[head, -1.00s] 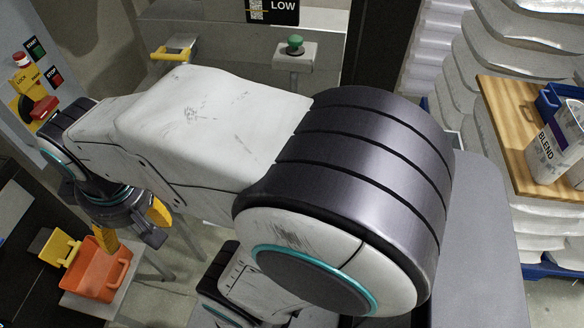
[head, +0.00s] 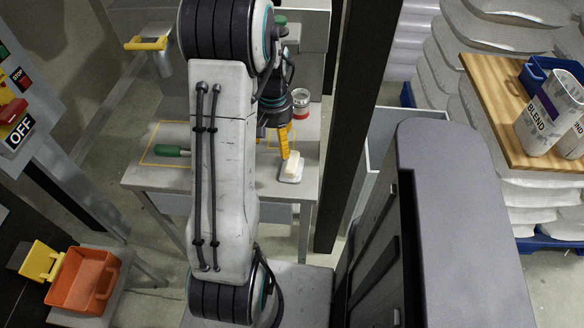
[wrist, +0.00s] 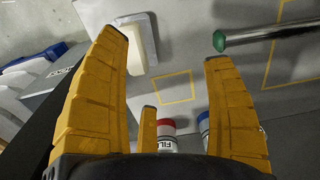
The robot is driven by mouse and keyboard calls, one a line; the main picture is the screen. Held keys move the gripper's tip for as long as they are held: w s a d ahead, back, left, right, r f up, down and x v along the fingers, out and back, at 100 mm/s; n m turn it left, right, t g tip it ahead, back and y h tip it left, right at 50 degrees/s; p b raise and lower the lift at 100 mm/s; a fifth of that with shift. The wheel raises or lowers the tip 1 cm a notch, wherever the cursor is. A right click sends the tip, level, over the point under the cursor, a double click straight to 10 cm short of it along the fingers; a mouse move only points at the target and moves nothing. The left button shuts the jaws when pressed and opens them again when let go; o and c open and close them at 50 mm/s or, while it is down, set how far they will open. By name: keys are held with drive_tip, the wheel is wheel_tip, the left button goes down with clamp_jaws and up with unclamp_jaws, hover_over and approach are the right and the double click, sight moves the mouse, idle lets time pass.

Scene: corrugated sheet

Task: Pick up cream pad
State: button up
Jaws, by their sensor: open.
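The cream pad (head: 292,164) stands on a small pale holder (head: 290,179) at the right front of the grey table (head: 170,178). In the wrist view the pad (wrist: 136,52) shows beside the left fingertip, with the holder (wrist: 152,36) behind it. My gripper (head: 276,146) is just left of and close to the pad in the head view, partly hidden by my arm. In the wrist view its yellow fingers (wrist: 164,48) are spread wide with nothing between them. I cannot tell whether a finger touches the pad.
A green-handled tool (head: 172,150) lies left within a yellow outline; its metal shaft (wrist: 270,32) shows in the wrist view. A red-banded can (head: 300,108) stands behind the pad. A dark post (head: 352,130) rises right of the table. An orange bin (head: 82,280) is at lower left.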

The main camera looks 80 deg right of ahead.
drive_tip(key=m, duration=0.1)
hover_over(295, 161)
drive_tip(key=f, duration=0.2)
drive_tip(key=shift+w+d+f, duration=0.1)
drive_tip(key=shift+w+f, duration=0.25)
drive_tip(key=shift+f, duration=0.05)
drive_tip(key=shift+s+f, duration=0.2)
drive_tip(key=shift+f, duration=0.5)
drive_tip(key=shift+s+f, duration=0.15)
drive_tip(key=shift+f, duration=2.7)
drive_tip(key=c, duration=1.3)
drive_tip(key=shift+r, duration=0.1)
wheel_tip(295, 161, up, 10)
drive_tip(key=shift+f, duration=0.1)
